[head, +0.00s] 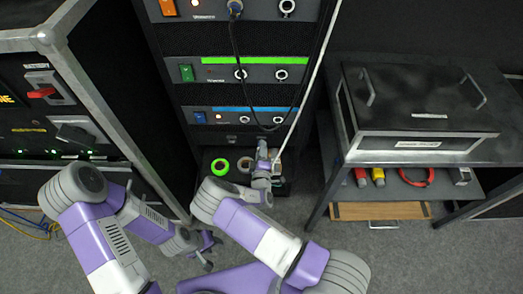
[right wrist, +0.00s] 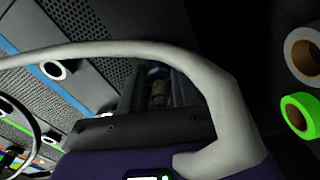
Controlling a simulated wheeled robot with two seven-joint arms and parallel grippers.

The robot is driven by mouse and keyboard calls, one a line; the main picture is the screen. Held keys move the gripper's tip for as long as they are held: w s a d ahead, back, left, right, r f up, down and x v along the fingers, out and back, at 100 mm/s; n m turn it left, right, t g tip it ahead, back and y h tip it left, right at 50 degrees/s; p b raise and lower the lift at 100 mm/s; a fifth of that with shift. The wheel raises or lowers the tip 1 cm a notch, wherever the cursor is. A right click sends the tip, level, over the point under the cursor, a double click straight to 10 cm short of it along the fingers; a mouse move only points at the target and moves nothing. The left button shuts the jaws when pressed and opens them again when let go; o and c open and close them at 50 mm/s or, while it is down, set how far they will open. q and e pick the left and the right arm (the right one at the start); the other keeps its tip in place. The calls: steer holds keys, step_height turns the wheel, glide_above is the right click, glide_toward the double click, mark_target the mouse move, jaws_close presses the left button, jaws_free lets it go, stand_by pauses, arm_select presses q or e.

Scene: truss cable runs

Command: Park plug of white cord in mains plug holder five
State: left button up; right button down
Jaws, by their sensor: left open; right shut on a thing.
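The white cord (head: 311,86) hangs down the right side of the rack to my right gripper (head: 263,150), low at the rack's front. My right gripper is shut on the cord's plug end; the plug itself is mostly hidden. In the right wrist view the white cord (right wrist: 215,95) arcs close across the picture and bends down beside the gripper body. My left gripper (head: 207,252) is open and empty, low over the floor to the left of the right arm. I cannot make out the numbered mains plug holders.
The rack has panels with orange (head: 168,7), green (head: 186,73) and blue (head: 199,117) switches. A black cord (head: 240,70) hangs in front. A green tape roll (head: 219,166) lies at the rack's bottom. A table (head: 425,157) stands right, a black case (head: 30,100) left.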

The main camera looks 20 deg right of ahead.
steer(key=shift+w, duration=0.35)
steer(key=c, duration=0.8)
jaws_free()
steer(key=shift+o, duration=0.2)
steer(key=shift+s, duration=0.1)
steer(key=p+v, duration=0.1)
steer(key=v, duration=0.4)
steer(key=v, duration=0.4)
steer(key=shift+r, duration=0.1)
stand_by(0.3)
